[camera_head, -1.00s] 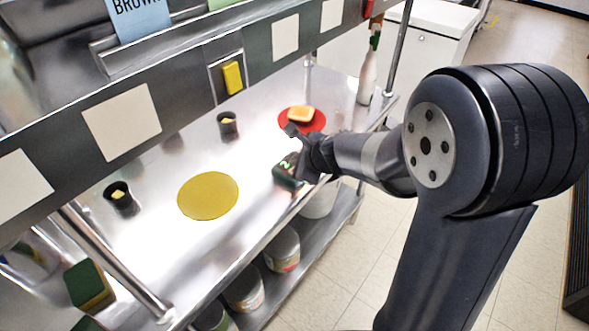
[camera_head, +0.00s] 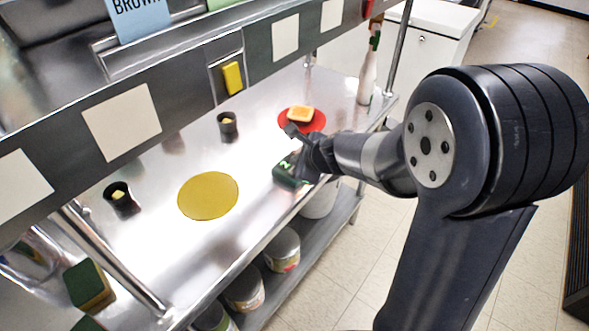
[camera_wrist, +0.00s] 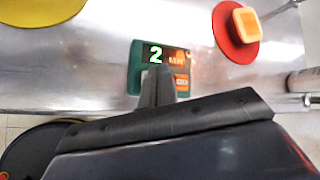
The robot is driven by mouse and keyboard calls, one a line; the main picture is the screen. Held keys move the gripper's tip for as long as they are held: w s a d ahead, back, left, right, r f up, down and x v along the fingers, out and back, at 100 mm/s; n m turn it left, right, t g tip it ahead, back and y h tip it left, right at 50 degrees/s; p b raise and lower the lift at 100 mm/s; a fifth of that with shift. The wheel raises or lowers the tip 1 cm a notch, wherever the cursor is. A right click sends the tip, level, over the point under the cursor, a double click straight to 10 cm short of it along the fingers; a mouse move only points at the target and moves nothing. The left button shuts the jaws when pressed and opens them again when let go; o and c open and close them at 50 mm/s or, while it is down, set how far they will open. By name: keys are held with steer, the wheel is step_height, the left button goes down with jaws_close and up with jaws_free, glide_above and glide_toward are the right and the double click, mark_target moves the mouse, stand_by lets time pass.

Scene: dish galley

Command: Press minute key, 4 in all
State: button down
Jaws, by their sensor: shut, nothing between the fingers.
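A dark green timer (camera_head: 287,172) lies on the steel shelf near its front edge. In the wrist view the timer (camera_wrist: 136,70) shows a bright "2" on its dark display. Orange keys (camera_wrist: 181,82) sit on its right side; their labels are too small to read. My gripper (camera_wrist: 157,76) is shut and empty, with its fingertips over the lower middle of the timer, hiding part of its face. In the head view my gripper (camera_head: 309,164) is at the timer's right side. I cannot tell whether the fingertips touch a key.
A red disc (camera_head: 284,122) with an orange-rimmed sponge-like block (camera_head: 301,114) lies behind the timer. A yellow disc (camera_head: 208,197) lies to the left. Two dark cups (camera_head: 228,126) stand farther back. A spray bottle (camera_head: 367,78) stands at the right end. Tins (camera_head: 283,250) are below.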

steer(key=shift+f, duration=0.15)
steer(key=shift+f+b, duration=0.3)
steer(key=shift+b, duration=0.1)
steer(key=shift+f+b, duration=0.45)
steer(key=shift+b, duration=0.05)
stand_by(0.6)
steer(key=shift+r, duration=0.15)
steer(key=shift+r+p, duration=0.75)
steer(key=shift+p, duration=0.1)
step_height(320, 180, up, 5)
steer(key=p, duration=0.5)
stand_by(2.5)
